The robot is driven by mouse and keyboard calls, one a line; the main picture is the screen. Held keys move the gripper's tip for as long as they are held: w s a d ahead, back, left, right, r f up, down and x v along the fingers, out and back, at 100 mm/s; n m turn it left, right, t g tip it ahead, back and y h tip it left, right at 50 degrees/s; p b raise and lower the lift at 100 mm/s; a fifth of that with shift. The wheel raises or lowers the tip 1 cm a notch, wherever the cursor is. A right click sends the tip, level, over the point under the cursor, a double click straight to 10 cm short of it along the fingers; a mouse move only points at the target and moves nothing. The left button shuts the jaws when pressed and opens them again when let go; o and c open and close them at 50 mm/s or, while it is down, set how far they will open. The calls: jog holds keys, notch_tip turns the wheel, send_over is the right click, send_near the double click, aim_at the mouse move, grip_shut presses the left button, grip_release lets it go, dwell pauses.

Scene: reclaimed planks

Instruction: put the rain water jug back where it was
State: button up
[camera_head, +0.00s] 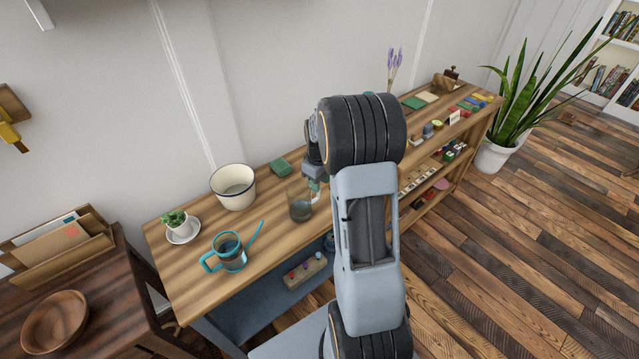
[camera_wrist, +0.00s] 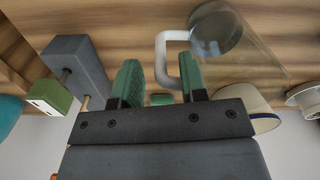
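A clear glass jug (camera_head: 299,205) with dark contents low inside stands on the wooden shelf top. In the wrist view the jug (camera_wrist: 262,58) shows a pale C-shaped handle (camera_wrist: 161,60). My gripper (camera_wrist: 160,82) is open, its green finger pads on either side of the handle's outer bar, with gaps visible. In the head view my gripper (camera_head: 316,182) is at the jug's right side, partly hidden by my arm. A teal-handled, spouted can (camera_head: 230,254) stands to the left. No label shows which one holds rain water.
A cream pot (camera_head: 233,186) stands behind the jug, and a small potted plant (camera_head: 175,220) at the left. A green block (camera_head: 280,167) lies near the wall. Bare shelf lies between the can and the jug.

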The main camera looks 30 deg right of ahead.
notch_tip(320, 180, up, 11)
jog(key=s+a+r+m+t, duration=0.2)
jog(key=s+a+m+t, duration=0.1)
jog(key=s+a, duration=1.3)
jog(key=shift+s+a+m, duration=0.3)
jog(key=shift+s+a, duration=0.05)
jog(key=shift+a, duration=0.15)
jog(key=shift+p, duration=0.3)
jog(key=shift+t, duration=0.3)
notch_tip(320, 180, up, 5)
jog(key=p, duration=0.4)
jog(key=shift+f, duration=0.15)
